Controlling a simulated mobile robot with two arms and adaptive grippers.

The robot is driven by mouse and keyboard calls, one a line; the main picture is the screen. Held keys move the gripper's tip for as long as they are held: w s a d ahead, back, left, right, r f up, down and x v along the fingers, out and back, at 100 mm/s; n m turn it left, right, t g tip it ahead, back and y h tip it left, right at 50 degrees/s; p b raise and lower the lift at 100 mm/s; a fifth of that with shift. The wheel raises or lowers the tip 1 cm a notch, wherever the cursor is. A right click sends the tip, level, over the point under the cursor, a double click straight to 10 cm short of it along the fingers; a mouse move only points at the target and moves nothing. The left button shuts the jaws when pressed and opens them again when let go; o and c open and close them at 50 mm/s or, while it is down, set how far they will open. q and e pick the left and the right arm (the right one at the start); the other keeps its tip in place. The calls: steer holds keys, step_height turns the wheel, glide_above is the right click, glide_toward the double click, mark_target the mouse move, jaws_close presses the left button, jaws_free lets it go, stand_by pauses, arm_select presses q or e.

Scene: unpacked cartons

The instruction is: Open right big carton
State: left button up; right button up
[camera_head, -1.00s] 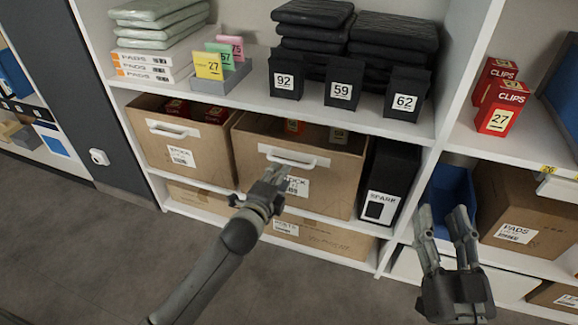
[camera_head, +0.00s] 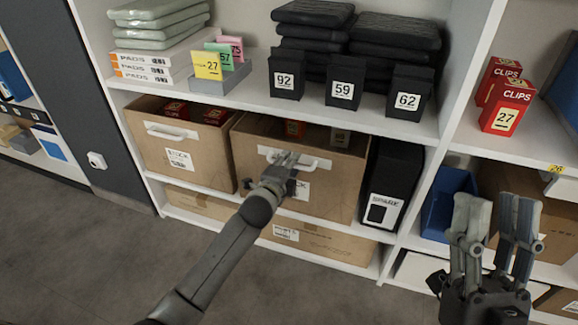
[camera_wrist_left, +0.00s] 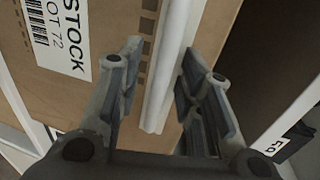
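The right big carton (camera_head: 253,167) is a brown box on the middle shelf with a white handle (camera_head: 316,164) across its front and a white label. My left gripper (camera_head: 286,162) is at the handle, covering part of it. In the left wrist view, the open fingers of my left gripper (camera_wrist_left: 163,78) stand on either side of the white handle bar (camera_wrist_left: 166,75); contact cannot be told. The carton's front and STOCK label (camera_wrist_left: 66,35) show there too. My right gripper (camera_head: 494,212) is open and empty at the lower right, away from the carton.
A left big carton (camera_head: 150,150) with a similar handle stands beside it. A black SPARE box (camera_head: 395,165) is close on its right. The shelf above (camera_head: 270,112) holds black numbered boxes. A blue bin (camera_head: 440,210) is behind the right gripper. The floor in front is free.

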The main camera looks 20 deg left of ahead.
arm_select(q)
jaws_close()
stand_by(0.5)
